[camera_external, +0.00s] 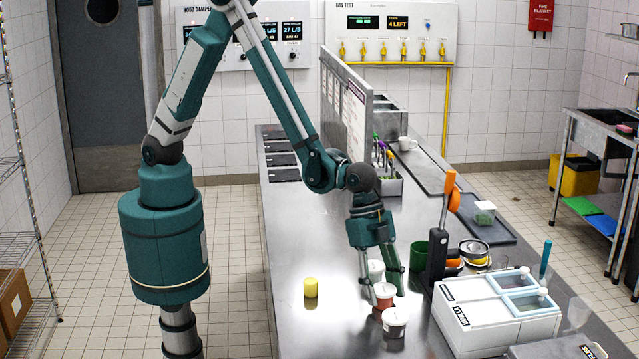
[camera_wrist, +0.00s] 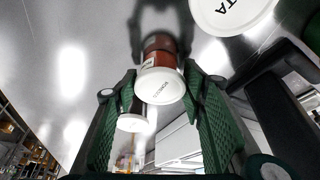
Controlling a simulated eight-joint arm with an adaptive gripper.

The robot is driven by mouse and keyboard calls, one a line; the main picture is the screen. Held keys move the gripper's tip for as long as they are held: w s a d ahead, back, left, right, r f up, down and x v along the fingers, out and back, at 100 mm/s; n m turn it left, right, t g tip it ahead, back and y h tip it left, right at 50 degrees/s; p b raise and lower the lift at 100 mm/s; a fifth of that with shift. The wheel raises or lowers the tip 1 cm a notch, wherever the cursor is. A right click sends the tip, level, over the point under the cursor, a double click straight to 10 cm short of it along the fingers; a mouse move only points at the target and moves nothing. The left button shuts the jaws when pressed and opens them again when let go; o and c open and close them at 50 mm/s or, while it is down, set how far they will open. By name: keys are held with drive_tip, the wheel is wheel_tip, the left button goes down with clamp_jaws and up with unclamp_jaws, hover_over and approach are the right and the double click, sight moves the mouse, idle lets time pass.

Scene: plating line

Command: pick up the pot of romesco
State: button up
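The pot of romesco (camera_wrist: 160,86) has a white lid with small, hard-to-read print and a red-brown body. It stands upright on the steel counter, between the fingers of my gripper (camera_wrist: 161,72) in the wrist view. The fingers are spread on either side of the pot, and a narrow gap seems to show beside its body. In the external view, my gripper (camera_external: 386,297) points down around this red-brown pot (camera_external: 384,300), with one finger on each side. The fingers partly hide the pot's sides.
A white-lidded pot (camera_external: 395,322) stands close in front, and another pot (camera_external: 376,270) stands just behind. A yellow cylinder (camera_external: 310,288) stands to the left, with clear counter around it. A dark stand with an orange top (camera_external: 437,250) and a white container unit (camera_external: 490,310) are at right.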

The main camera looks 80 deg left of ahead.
sight(383, 288)
drive_tip(key=c, duration=0.3)
drive_tip(key=shift+c, duration=0.2)
drive_tip(key=shift+r, duration=0.15)
drive_tip(key=shift+r, duration=4.85)
